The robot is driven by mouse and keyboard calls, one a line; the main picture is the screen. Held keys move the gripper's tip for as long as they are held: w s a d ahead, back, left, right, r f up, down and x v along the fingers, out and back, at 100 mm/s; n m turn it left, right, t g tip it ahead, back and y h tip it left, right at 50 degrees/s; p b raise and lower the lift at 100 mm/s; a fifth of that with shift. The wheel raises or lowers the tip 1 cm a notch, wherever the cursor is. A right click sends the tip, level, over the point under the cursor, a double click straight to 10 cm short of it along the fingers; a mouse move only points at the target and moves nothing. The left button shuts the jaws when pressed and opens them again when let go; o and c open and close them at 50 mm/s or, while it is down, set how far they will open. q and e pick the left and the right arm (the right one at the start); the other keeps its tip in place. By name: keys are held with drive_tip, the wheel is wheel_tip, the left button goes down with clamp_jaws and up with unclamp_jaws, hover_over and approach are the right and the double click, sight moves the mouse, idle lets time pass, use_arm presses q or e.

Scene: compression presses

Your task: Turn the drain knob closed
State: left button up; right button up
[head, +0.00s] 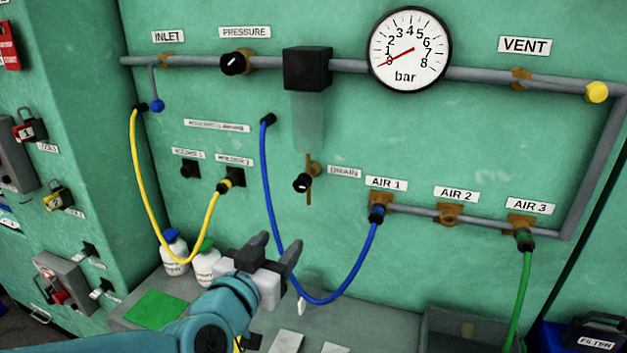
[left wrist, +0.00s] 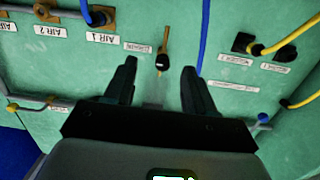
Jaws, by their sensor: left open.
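The drain knob (head: 302,183) is a small black knob with a white mark, on a brass fitting below the clear filter bowl, left of the DRAIN label (head: 344,172). In the left wrist view the drain knob (left wrist: 162,63) shows upside down, ahead of and between the two fingers, apart from them. My left gripper (head: 276,243) is open and empty, below and a little left of the knob in the head view. Its fingers (left wrist: 160,75) are spread wide in the left wrist view. My right gripper is not in view.
A blue hose (head: 271,200) hangs from the panel to AIR 1, close to my left gripper. A yellow hose (head: 137,190) loops at the left. White bottles (head: 174,250) stand on the grey bench (head: 400,312).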

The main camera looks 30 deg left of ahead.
sight(299, 185)
use_arm(q)
wheel_tip(299, 185, up, 4)
drive_tip(key=s+t, duration=0.1)
drive_tip(key=s, duration=0.1)
drive_tip(key=shift+n+y, duration=0.3)
drive_tip(key=x, duration=0.5)
drive_tip(key=p+x, duration=0.1)
drive_tip(key=x, duration=0.4)
drive_tip(key=p+x, duration=0.1)
drive_tip(key=x, duration=0.5)
drive_tip(key=shift+a+r, duration=0.15)
drive_tip(key=shift+a, duration=0.15)
clamp_jaws()
